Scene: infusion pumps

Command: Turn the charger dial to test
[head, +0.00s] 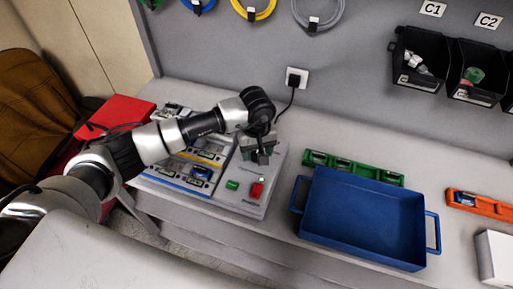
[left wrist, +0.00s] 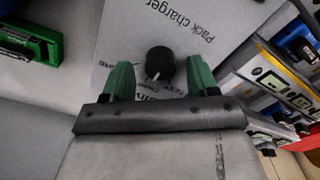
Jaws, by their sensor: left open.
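The pack charger (head: 275,180) is a pale grey box on the bench, with a green part (head: 232,185) and a red part (head: 257,190) on its top. Its label reads "Pack charger" in the left wrist view (left wrist: 130,40). The round black dial (left wrist: 160,64) has a white mark at its lower left edge in that view. Small print around it is too blurred to read surely. My left gripper (head: 263,157) is open above the charger, its green fingers either side of the dial, with gaps visible. The gripper hides the dial in the head view. My right gripper is not in view.
Left of the charger are several devices with screens in a rack (head: 200,172). A blue tray (head: 365,215) and a green holder (head: 330,160) stand to the right. Farther right is an orange holder (head: 480,203). A wall socket (head: 296,77) with a black cable is behind.

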